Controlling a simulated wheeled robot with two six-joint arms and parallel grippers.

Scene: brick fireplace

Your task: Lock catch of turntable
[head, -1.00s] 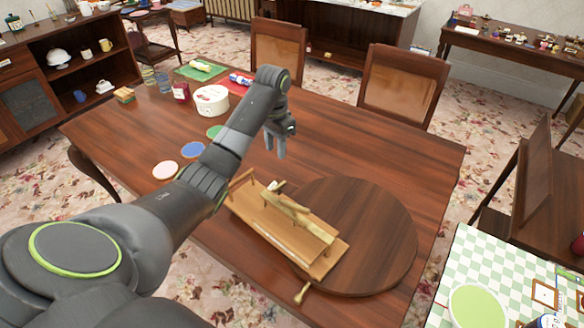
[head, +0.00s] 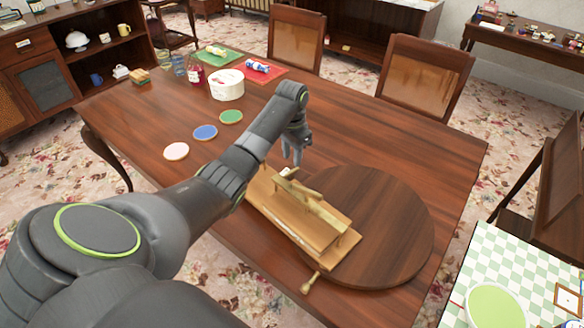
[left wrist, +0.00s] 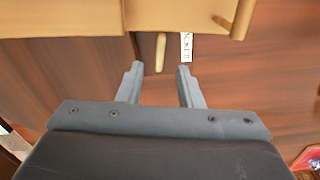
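The turntable (head: 385,225) is a round dark wood disc on the dining table. A long pale wooden stand (head: 285,221) with a rail and posts lies partly over its left side. A pale peg with a rounded end (head: 311,283) sticks out at the near edge. My left gripper (head: 292,161) is over the table just beyond the stand's far left end. In the left wrist view the gripper (left wrist: 157,78) is open and empty. Another pale peg (left wrist: 161,50) shows ahead of the gap between its fingers, beside a small white label (left wrist: 186,46). My right gripper is not in view.
A white round box (head: 227,87), a red jar (head: 196,75) and several coloured coasters (head: 205,132) are on the table's left part. Chairs (head: 425,75) stand at the far side. The table right of the turntable and beyond it is clear.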

